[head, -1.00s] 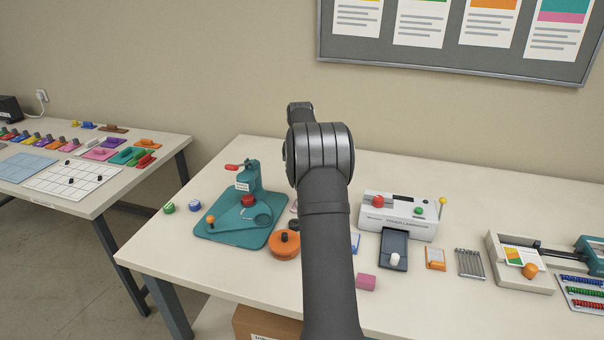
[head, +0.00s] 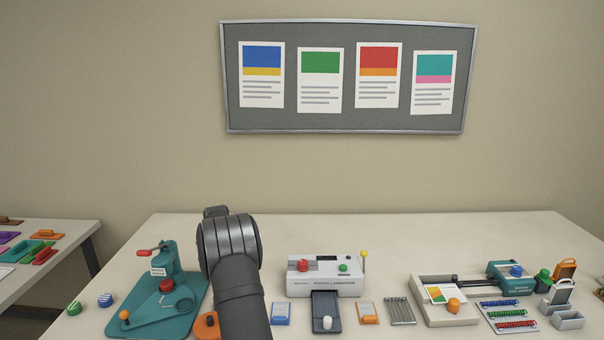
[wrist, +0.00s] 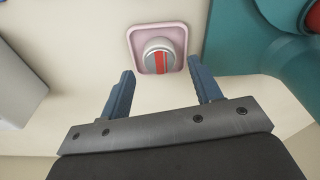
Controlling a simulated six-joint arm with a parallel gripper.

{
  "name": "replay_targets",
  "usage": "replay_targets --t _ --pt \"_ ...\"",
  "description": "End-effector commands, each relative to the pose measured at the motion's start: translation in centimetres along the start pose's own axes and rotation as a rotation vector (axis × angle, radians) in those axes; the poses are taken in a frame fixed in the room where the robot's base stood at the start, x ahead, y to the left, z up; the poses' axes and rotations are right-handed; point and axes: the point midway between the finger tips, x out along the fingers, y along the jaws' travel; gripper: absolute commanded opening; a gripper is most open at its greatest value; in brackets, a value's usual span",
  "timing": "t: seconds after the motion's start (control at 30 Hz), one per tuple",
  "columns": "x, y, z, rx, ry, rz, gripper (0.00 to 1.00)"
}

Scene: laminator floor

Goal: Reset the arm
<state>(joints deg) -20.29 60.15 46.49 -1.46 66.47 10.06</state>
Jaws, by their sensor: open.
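My arm rises in front of the table in the head view, its upper joint between the teal press and the white laminator; the fingers are hidden there. In the wrist view my gripper (wrist: 163,92) shows two blue fingers spread apart with nothing between them. Just beyond the fingertips is a pink square tray (wrist: 134,42) holding a round grey knob-like piece with a red stripe (wrist: 157,58). The fingers look apart from both.
The teal press (head: 160,295) stands left of my arm and the white laminator (head: 325,276) to its right. A trimmer (head: 445,300) stands farther right. The back strip of the table (head: 400,232) is clear.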

Motion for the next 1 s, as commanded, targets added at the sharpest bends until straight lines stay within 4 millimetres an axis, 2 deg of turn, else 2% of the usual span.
replay_targets --t 0.2,0.57,0.77,0.9,0.93,1.0 --pt "-1.4 0.0 -0.1 0.0 -0.001 0.0 0.58" --pt "-1.5 0.0 -0.1 0.0 -0.002 0.0 0.58" --pt "0.1 0.0 0.1 0.0 -0.005 0.001 0.58" --pt "2.5 0.0 0.5 0.0 -0.005 0.001 0.58" --pt "1.1 0.0 0.2 0.0 0.003 -0.001 0.58" --pt "-0.5 0.0 0.2 0.0 0.004 -0.001 0.58"
